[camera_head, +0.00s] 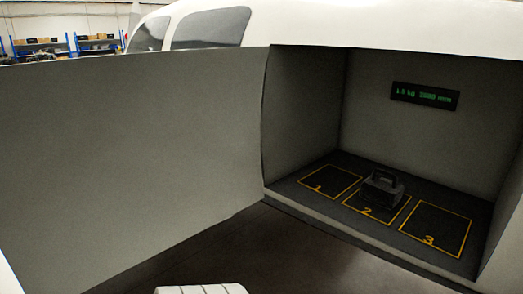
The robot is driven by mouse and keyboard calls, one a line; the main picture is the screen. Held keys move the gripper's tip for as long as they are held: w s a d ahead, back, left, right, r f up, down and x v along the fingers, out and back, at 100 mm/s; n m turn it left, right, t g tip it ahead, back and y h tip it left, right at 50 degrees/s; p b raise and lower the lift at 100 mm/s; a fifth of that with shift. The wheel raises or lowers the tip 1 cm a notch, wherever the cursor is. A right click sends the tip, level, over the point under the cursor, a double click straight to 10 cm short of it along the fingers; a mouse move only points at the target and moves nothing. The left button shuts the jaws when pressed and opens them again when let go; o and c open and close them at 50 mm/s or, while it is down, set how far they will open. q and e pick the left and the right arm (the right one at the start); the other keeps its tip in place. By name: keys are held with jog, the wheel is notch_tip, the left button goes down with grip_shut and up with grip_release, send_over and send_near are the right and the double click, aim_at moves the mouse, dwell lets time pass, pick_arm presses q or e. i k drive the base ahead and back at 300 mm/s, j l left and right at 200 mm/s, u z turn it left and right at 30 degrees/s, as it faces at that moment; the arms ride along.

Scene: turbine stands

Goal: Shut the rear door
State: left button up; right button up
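The rear door (130,160) is a large grey panel on the left, hinged near the left edge of the opening and swung wide open. The compartment (300,110) behind it is open, with a dark floor marked by yellow squares 1, 2 and 3. A dark weight with a handle (381,187) stands upright on square 2. Neither of my grippers can be made out in this view. A white ribbed piece at the bottom edge is cut off, and I cannot tell what it is.
A display (424,96) with green text hangs on the compartment's back wall. White aircraft body with windows (212,27) rises above. Blue shelves (40,46) stand far behind at left. The dark floor (260,250) below the door and opening looks clear.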

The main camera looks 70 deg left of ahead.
aim_at(109, 163)
jog(key=k+j+u, duration=0.2)
jog(key=u, duration=0.2)
jog(key=k+j+u, duration=0.2)
jog(key=u, duration=0.2)
jog(key=k+j+u, duration=0.15)
jog(key=j+u, duration=0.25)
